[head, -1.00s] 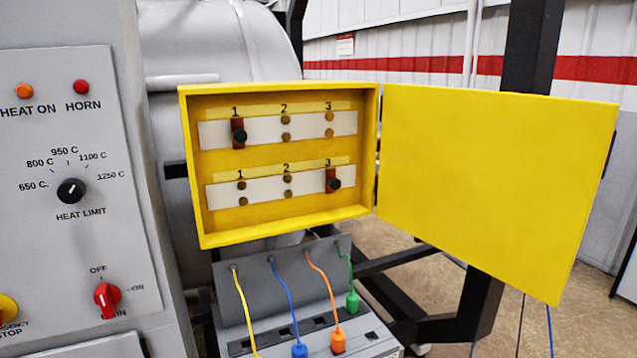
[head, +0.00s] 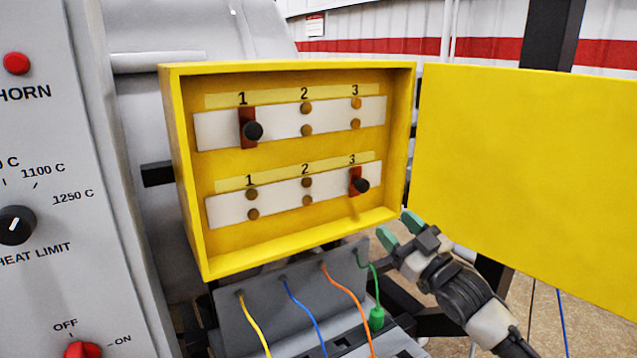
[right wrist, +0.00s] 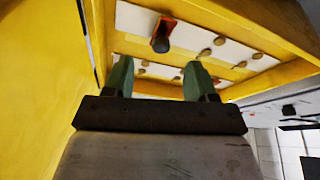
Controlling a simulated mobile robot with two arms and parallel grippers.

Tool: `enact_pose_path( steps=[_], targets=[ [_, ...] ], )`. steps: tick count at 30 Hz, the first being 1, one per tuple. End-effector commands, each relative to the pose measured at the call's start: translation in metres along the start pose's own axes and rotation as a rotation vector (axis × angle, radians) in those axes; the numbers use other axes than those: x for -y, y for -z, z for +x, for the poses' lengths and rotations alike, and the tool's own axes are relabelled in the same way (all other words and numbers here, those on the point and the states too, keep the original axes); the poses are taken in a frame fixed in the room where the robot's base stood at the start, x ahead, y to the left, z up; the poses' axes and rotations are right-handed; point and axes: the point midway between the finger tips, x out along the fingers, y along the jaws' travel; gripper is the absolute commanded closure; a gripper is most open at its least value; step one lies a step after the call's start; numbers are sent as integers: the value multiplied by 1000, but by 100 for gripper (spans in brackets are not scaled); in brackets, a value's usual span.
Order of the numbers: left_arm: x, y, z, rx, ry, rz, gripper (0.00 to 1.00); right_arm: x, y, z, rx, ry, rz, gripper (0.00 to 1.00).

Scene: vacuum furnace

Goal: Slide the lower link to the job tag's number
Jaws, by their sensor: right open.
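The lower link (head: 356,181), a red-brown bar with a black knob, sits at position 3 of the lower white strip (head: 232,208). It also shows in the right wrist view (right wrist: 163,32), beyond the fingertips. The upper link (head: 248,128) sits at position 1 of the upper strip. Both strips are inside the open yellow box (head: 188,200). My right gripper (head: 400,230) is open and empty, below and right of the lower link, near the box's lower right corner. In the right wrist view its green fingers (right wrist: 158,80) are apart. I cannot make out a job tag. My left gripper is not in view.
The yellow door (head: 530,170) stands open on the right, close to my right arm. Below the box is a grey unit (head: 240,310) with yellow, blue, orange and green cables. A grey control panel (head: 60,270) with knobs stands at the left.

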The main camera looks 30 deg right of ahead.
Motion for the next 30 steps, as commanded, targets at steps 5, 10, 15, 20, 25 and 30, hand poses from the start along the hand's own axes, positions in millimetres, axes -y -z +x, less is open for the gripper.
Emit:
enact_pose_path(
  steps=[5, 10, 15, 20, 25, 30],
  targets=[
    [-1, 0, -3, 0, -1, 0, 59, 2, 19, 8, -36, 14, -5, 44],
    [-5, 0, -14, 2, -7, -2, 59, 1, 21, 31, -35, 13, -5, 44],
    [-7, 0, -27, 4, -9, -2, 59, 2, 23, 62, -34, 13, -4, 44],
    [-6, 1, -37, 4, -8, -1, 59, 3, 22, 87, -32, 13, -5, 44],
    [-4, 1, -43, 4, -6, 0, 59, 3, 21, 104, -32, 13, -4, 44],
    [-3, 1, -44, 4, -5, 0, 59, 4, 19, 110, -30, 14, -5, 44]
  ],
)
